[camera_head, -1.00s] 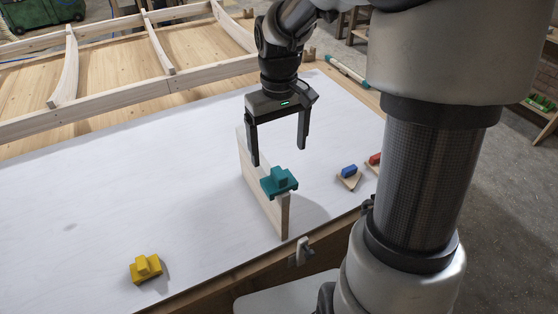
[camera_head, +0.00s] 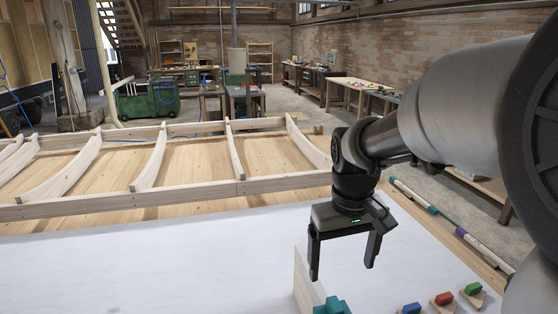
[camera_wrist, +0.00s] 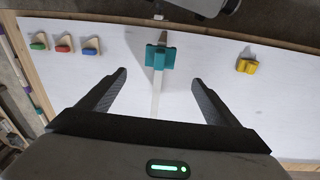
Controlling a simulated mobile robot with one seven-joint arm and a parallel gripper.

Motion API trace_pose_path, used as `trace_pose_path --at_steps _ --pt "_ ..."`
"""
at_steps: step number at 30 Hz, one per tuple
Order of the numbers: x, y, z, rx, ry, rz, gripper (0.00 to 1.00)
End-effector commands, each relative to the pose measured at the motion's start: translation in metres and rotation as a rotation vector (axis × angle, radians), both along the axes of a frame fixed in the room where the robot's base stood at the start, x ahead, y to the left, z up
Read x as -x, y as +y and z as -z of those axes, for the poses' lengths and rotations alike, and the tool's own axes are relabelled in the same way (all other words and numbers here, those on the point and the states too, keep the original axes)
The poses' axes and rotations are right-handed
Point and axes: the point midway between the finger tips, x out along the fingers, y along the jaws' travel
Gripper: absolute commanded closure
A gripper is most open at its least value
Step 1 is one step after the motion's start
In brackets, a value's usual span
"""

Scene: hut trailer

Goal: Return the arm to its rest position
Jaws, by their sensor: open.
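My gripper (camera_head: 343,270) is open and empty, pointing down above the white tabletop (camera_head: 200,265). In the wrist view its two fingers (camera_wrist: 160,85) are wide apart with nothing between the tips. A teal block (camera_head: 333,305) sits on the edge of an upright pale board (camera_head: 302,280), below my gripper and apart from it. The teal block also shows in the wrist view (camera_wrist: 160,57), beyond the fingertips.
A yellow block (camera_wrist: 246,66) lies on the white top. Blue (camera_head: 411,308), red (camera_head: 444,298) and green (camera_head: 473,288) blocks on small wooden wedges are at the right. A wooden rib frame (camera_head: 150,195) lies behind.

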Motion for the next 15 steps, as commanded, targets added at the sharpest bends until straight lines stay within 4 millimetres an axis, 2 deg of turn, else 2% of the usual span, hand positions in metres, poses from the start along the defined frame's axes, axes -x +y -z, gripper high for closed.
trace_pose_path --at_steps 1,6,9,15 --pt "0.013 0.005 -0.022 0.010 -0.060 0.007 0.16" --pt "0.058 0.017 -0.066 -0.009 -0.247 0.057 0.16" --pt "0.085 0.018 -0.080 -0.038 -0.327 0.089 0.16" --pt "0.126 0.010 -0.086 -0.075 -0.383 0.140 0.16"
